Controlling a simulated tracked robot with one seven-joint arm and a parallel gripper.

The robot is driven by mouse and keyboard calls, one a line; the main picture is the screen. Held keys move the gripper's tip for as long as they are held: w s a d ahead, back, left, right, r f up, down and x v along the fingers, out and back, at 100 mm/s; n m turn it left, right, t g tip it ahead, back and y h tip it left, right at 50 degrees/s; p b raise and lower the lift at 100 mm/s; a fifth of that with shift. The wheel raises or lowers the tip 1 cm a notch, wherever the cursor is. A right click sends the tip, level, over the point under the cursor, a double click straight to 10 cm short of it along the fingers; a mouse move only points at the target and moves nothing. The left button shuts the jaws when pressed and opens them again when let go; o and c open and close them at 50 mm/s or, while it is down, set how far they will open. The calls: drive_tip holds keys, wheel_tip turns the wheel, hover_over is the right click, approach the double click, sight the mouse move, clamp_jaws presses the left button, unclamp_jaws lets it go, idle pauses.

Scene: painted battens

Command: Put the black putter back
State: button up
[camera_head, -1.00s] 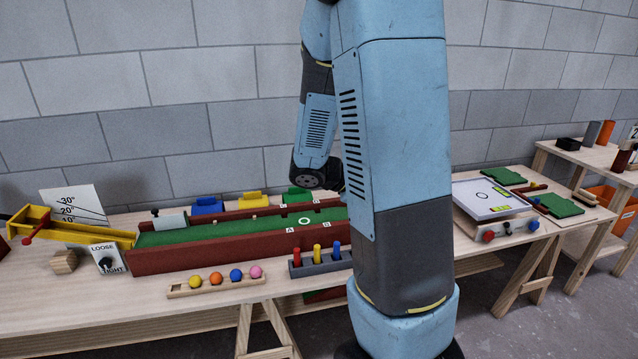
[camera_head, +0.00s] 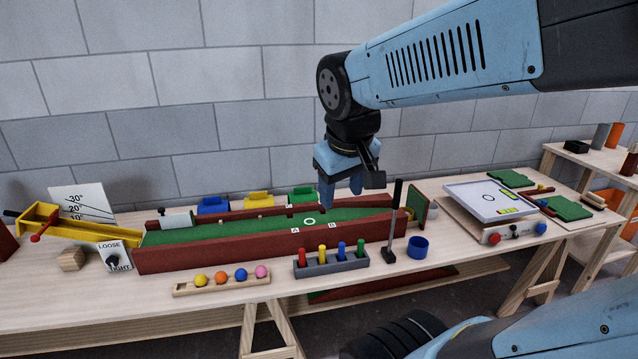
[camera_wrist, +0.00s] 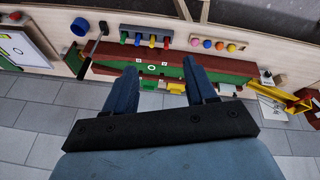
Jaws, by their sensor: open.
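The black putter (camera_head: 396,215) stands upright at the front right of the green lane, its small dark head low by the red wall and its thick black grip on top. It also shows in the wrist view (camera_wrist: 93,50) at upper left. A blue round cup (camera_head: 418,248) stands just right of the putter's foot; it also shows in the wrist view (camera_wrist: 79,27). My gripper (camera_head: 342,195) is open and empty above the lane's far side, to the left of the putter and apart from it. Its two fingers (camera_wrist: 160,84) point toward the lane in the wrist view.
The red-walled green lane (camera_head: 205,236) fills the middle of the bench. In front are a grey rack (camera_head: 325,268) of coloured pegs and a wooden tray (camera_head: 180,289) of coloured balls. A white tilting board (camera_head: 487,199) stands at right. Bare bench lies right of the cup.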

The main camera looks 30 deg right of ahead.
drive_tip(key=shift+m+t+y, duration=0.3)
drive_tip(key=shift+t+y, duration=0.4)
drive_tip(key=shift+t, duration=0.1)
drive_tip(key=a+r, duration=0.1)
drive_tip(key=s+a, duration=0.1)
drive_tip(key=a, duration=0.1)
drive_tip(key=a+r, duration=0.1)
drive_tip(key=shift+s+a+r, duration=0.2)
drive_tip(key=shift+s+r, duration=0.1)
drive_tip(key=shift+s, duration=0.05)
